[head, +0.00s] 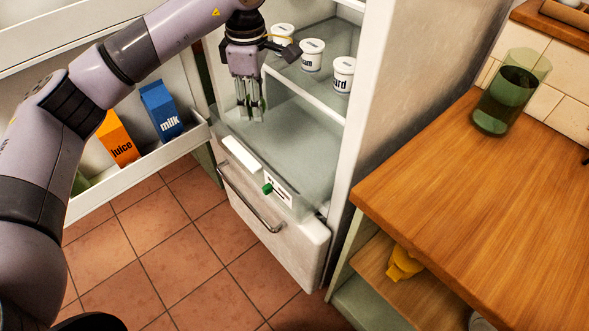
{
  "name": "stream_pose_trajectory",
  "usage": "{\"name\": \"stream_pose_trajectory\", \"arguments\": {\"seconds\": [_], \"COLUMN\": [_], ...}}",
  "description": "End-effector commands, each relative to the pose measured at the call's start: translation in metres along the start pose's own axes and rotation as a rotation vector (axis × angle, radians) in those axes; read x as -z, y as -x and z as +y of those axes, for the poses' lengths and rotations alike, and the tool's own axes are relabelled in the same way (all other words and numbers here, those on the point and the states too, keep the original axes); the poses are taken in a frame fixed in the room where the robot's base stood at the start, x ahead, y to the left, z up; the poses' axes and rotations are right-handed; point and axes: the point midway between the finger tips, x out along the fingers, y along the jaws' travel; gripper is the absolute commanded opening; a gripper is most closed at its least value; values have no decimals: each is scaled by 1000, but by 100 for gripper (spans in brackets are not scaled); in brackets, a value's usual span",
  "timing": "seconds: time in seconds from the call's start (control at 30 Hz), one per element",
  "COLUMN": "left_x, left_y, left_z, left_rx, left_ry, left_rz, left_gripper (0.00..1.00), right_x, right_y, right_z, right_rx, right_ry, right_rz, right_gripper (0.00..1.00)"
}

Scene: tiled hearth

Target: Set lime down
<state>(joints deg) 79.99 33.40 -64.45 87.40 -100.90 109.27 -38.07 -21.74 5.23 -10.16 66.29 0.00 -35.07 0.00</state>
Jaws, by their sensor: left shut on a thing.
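My left gripper (250,108) is inside the open fridge (360,110), pointing down over the lower glass shelf (295,135). Its fingers are shut on the lime, of which only a little green shows between and beside the fingers. The fingers hide most of it. I cannot tell whether the lime touches the glass. My right gripper is not in view.
White tubs (312,55) stand on the shelf above, close to the gripper. The open door holds a juice carton (118,138) and a milk carton (161,110). A drawer (270,220) is below. A green glass (511,92) stands on the wooden counter (480,190). The lower shelf's front looks clear.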

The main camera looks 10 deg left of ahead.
Motion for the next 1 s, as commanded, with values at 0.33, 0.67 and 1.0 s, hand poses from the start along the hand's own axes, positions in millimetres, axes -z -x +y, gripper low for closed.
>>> {"name": "stream_pose_trajectory", "arguments": {"seconds": [0.33,0.67,1.0], "left_x": [-7,-7,-8], "left_y": [-26,-96,-171], "left_z": [31,29,29], "left_rx": [30,36,33], "left_ry": [464,485,484], "left_rz": [-11,-8,-10], "left_gripper": [6,6,6], "right_x": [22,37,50], "right_y": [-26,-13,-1], "right_z": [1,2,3], "right_rx": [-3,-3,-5], "right_ry": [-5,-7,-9], "right_rz": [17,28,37], "right_gripper": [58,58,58]}}
